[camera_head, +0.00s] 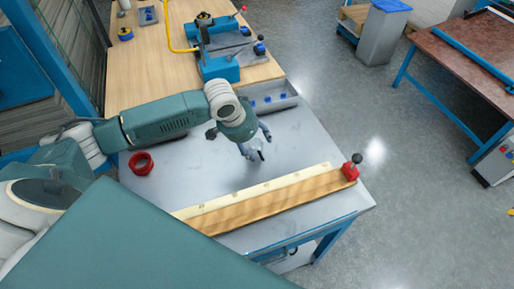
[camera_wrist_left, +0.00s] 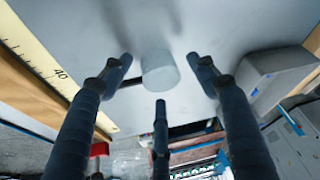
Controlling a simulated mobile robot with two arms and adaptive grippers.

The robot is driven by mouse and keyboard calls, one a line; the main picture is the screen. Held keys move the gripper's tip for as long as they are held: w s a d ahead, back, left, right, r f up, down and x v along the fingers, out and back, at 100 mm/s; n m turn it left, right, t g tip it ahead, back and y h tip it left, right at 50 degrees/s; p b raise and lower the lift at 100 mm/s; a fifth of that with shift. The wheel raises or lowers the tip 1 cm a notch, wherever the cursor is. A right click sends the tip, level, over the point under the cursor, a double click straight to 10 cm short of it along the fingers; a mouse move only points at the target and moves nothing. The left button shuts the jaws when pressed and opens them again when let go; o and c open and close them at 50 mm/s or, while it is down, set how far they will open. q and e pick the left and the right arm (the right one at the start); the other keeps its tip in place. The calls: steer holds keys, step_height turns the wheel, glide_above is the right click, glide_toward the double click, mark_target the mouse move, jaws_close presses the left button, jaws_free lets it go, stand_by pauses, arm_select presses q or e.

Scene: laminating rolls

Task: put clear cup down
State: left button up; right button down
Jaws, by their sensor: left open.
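The clear cup (camera_wrist_left: 160,72) stands on the grey metal table top (camera_wrist_left: 225,28) in the left wrist view, pale and translucent. My left gripper (camera_wrist_left: 160,80) is open, with its three dark fingers spread around the cup. The fingers look apart from it. In the head view my left gripper (camera_head: 255,150) points down low over the middle of the metal table (camera_head: 205,170). The cup is hard to make out there among the fingers. My right gripper is not in view.
A wooden board with a pale ruler strip (camera_head: 270,195) and a red clamp with a black knob (camera_head: 351,168) lies along the front. A red ring (camera_head: 141,163) sits at the left. The table's right part is clear.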

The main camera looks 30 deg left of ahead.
arm_select(q)
steer(key=c, duration=1.3)
steer(key=shift+r, duration=0.1)
step_height(320, 180, up, 20)
steer(key=b, duration=0.1)
steer(key=s+d+n, duration=0.1)
steer(key=s+d, duration=0.1)
steer(key=s, duration=0.1)
steer(key=s+d+n+y, duration=0.1)
steer(key=s+d, duration=0.2)
steer(key=s+d+f+n, duration=0.1)
steer(key=s+d, duration=0.2)
steer(key=shift+d+f+n, duration=0.1)
steer(key=shift+d+n, duration=0.05)
steer(key=shift+n, duration=0.15)
steer(key=shift+s+d, duration=0.1)
stand_by(0.3)
